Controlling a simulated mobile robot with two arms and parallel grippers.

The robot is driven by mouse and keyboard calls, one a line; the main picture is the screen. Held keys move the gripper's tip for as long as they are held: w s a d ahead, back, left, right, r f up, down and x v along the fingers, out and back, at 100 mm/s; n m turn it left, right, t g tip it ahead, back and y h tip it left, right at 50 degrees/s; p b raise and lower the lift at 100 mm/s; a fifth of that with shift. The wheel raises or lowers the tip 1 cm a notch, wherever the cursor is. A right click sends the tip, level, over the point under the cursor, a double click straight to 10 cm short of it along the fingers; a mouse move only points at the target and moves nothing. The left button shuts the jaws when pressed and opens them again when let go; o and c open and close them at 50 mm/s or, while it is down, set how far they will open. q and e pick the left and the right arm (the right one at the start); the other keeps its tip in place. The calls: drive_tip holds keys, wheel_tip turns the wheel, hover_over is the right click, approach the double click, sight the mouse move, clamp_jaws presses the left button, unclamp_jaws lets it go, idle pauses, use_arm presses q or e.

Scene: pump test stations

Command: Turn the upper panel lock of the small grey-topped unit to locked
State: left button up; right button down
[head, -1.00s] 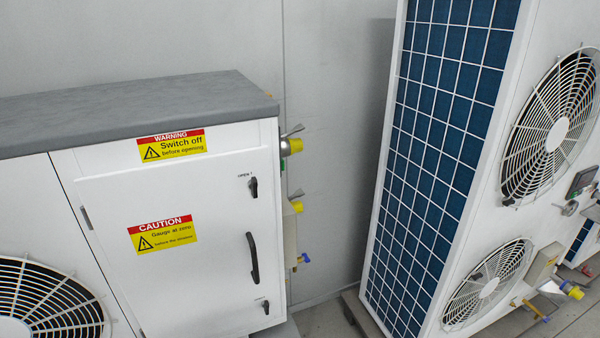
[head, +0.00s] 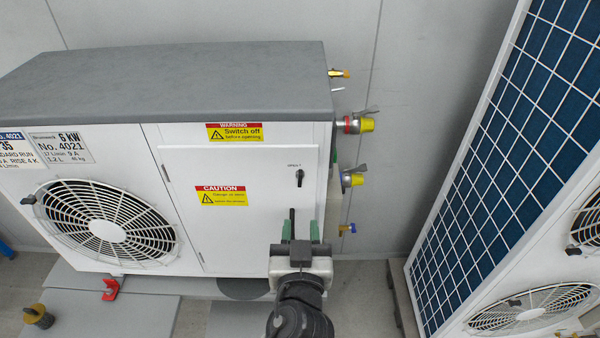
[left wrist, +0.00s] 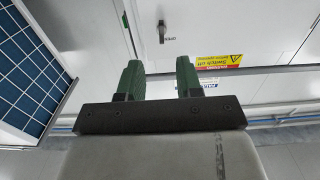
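The small grey-topped unit (head: 180,90) has a white front panel (head: 230,230). Its upper panel lock (head: 299,177) is a small black knob, roughly upright, beside "OPEN" lettering. My left gripper (head: 300,230) is below the lock in the head view, its two green fingers apart and empty, with the black panel handle (head: 292,218) showing near the left finger. In the left wrist view, the lock (left wrist: 162,32) lies beyond the open fingers (left wrist: 160,72), in line with the gap and apart from them. The lower panel lock is hidden. My right gripper is not in view.
Yellow-capped valves (head: 362,124) stick out from the unit's right side. A tall unit with a blue grid side (head: 500,170) stands at the right, across a floor gap. A red bracket (head: 111,289) is at the base.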

sight(300, 182)
use_arm(q)
drive_tip(key=w+p, duration=0.1)
drive_tip(key=w, duration=0.2)
drive_tip(key=w+p, duration=0.1)
drive_tip(key=w, duration=0.2)
drive_tip(key=w+r+p, duration=0.1)
drive_tip(key=w+p, duration=0.1)
drive_tip(key=w, duration=0.2)
drive_tip(key=shift+w+f, duration=0.15)
drive_tip(key=shift+w, duration=0.15)
